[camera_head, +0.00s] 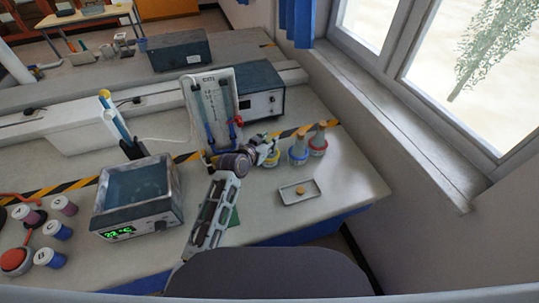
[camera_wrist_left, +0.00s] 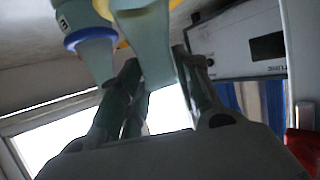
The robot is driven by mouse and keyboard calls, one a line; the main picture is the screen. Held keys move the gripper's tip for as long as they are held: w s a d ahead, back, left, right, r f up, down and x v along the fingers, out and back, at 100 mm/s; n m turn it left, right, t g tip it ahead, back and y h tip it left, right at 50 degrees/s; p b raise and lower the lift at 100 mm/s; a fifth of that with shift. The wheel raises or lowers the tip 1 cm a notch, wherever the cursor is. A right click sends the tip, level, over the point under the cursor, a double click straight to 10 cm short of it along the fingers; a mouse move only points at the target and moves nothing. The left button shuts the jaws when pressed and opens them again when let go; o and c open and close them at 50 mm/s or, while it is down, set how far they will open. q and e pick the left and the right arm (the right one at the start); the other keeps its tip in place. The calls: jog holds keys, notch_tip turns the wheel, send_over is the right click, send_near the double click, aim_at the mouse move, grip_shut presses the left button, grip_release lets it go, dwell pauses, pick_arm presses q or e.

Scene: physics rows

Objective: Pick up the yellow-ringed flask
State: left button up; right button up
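The yellow-ringed flask (camera_head: 271,159) stands on the bench, partly hidden by my left gripper (camera_head: 262,150), which reaches it from the left. In the left wrist view its pale neck (camera_wrist_left: 147,40) lies between the two fingers of my left gripper (camera_wrist_left: 158,72), with a bit of yellow ring behind. The fingers are spread around the neck; whether they press on it I cannot tell. The blue-ringed flask (camera_head: 298,153) stands just right of it and also shows in the left wrist view (camera_wrist_left: 88,40). My right gripper is not in view.
A red-ringed flask (camera_head: 318,142) stands further right. A small tray (camera_head: 290,199) with a round cork-coloured piece lies in front. A water bath (camera_head: 138,198) is at left, a tube stand (camera_head: 212,105) behind. Bench space right of the tray is clear.

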pick_arm(q)
grip_shut()
jog(key=shift+r, duration=0.1)
jog(key=shift+r, duration=5)
